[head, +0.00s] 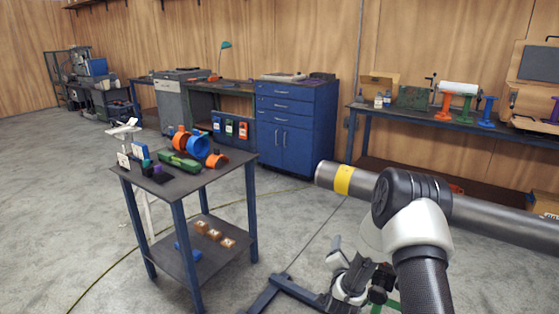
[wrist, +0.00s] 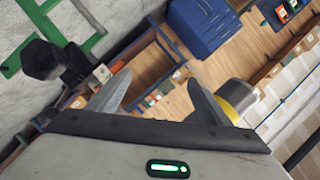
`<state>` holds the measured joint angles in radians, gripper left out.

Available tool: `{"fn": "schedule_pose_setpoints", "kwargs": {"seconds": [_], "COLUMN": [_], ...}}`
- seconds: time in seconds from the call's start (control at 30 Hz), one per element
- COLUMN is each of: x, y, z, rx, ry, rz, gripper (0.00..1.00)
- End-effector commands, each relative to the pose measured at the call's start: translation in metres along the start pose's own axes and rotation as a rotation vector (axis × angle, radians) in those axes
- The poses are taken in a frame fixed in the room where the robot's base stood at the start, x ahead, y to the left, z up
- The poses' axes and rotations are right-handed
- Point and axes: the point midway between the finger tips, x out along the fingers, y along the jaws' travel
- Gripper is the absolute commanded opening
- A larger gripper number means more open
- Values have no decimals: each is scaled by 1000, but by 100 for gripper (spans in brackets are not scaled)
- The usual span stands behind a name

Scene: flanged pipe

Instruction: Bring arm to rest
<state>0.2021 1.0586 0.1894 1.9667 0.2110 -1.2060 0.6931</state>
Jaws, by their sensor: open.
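My gripper (wrist: 158,88) is open in the wrist view, with its two grey fingers spread and nothing between them. The steel pipe (head: 505,216) with a yellow band (head: 343,180) runs across the right of the head view, and my dark arm joint hides part of its length. The pipe's end and yellow band also show in the wrist view (wrist: 237,97), just right of the right finger; I cannot tell whether they touch. In the head view my arm hangs in front of the pipe, and its lower end is small and partly hidden.
A small blue-legged table (head: 180,179) with blue and orange rings stands at left. A blue cabinet (head: 296,130) and a long workbench (head: 480,130) stand along the back wall. A blue frame (head: 272,292) lies low near my arm. The floor (head: 60,210) at left is clear.

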Motion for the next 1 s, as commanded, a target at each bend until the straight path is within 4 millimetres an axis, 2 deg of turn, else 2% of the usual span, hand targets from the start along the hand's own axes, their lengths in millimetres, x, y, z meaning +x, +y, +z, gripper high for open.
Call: {"fn": "schedule_pose_setpoints", "kwargs": {"seconds": [0.03,0.13,0.2,0.37,0.5,0.67,0.8,1.0], "x": [-3,-19,-36,-91,-156,-241,-316,-391], "y": [-32,-76,-103,-152,-177,-186,-176,-154], "z": [-13,-29,-40,-66,-88,-110,-124,-134], "rx": [-42,-140,-210,-377,-522,-679,-799,-908], "ry": [-37,-130,-190,-320,-426,-543,-640,-741], "rz": [-8,1,9,29,53,82,109,134], "gripper": [72,72,72,72,72,72,72,72]}}
